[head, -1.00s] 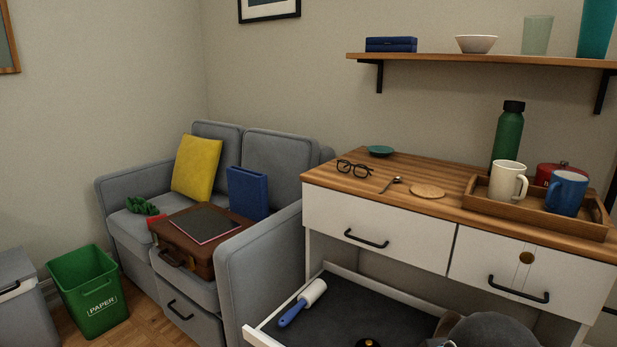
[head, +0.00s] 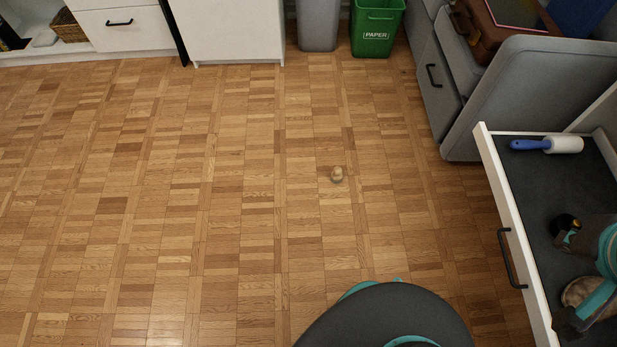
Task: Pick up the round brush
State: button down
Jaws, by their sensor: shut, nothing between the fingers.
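Another brown, rounded thing (head: 578,291) shows in the open drawer (head: 520,235), partly hidden by my gripper. My gripper (head: 572,282), black and teal, is over the drawer at the right edge, partly cut off. It is shut and empty, well to the right of the thing on the floor.
A lint roller (head: 546,145) with a blue handle and a small black round item (head: 566,222) lie in the drawer. The floor (head: 180,200) is widely clear.

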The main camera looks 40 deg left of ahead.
aim_at(337, 175)
jog(key=u, duration=2.9)
jog(key=i, duration=3.4)
jog(key=z, duration=5.1)
